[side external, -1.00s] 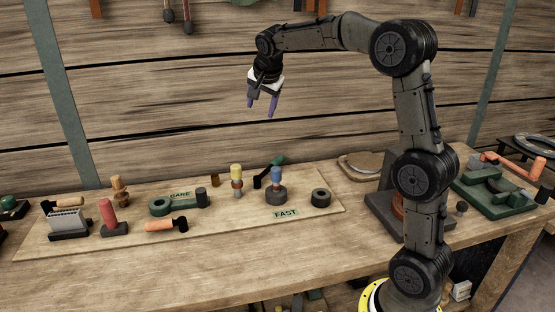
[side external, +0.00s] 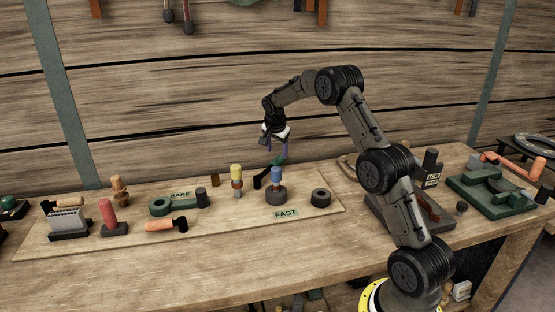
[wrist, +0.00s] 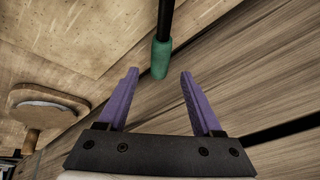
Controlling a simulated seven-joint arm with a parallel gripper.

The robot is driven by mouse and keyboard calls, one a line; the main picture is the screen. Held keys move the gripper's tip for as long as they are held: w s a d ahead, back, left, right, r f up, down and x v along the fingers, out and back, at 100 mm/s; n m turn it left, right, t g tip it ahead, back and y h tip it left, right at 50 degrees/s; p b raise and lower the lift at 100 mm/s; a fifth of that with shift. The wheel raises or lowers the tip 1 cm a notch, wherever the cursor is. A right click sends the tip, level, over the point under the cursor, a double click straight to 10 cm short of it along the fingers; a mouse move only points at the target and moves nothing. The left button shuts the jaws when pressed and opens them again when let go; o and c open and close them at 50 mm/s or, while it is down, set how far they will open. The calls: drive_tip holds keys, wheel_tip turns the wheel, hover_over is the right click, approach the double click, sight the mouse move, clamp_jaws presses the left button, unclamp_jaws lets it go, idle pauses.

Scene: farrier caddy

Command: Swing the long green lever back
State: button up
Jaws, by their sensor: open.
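The long green lever (side external: 277,160) stands tilted at the back of the board, its black shaft running down to the left and its green grip at the upper end. In the wrist view its green grip (wrist: 161,58) hangs at the end of the black shaft, just beyond and between my fingertips. My gripper (side external: 275,146) is above and close to the grip, with its purple fingers pointing down. In the wrist view my gripper (wrist: 158,74) is open and empty. I cannot tell from the side whether a finger touches the lever.
A blue-topped peg on a dark round base (side external: 276,198) stands just in front of the lever, with a FAST label (side external: 286,213). A yellow-topped peg (side external: 237,179) is to the left. A dark ring (side external: 321,198) lies to the right. The wooden wall rises behind.

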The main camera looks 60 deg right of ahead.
sight(278, 159)
drive_tip(key=shift+x, duration=2.7)
drive_tip(key=shift+c, duration=0.4)
clamp_jaws()
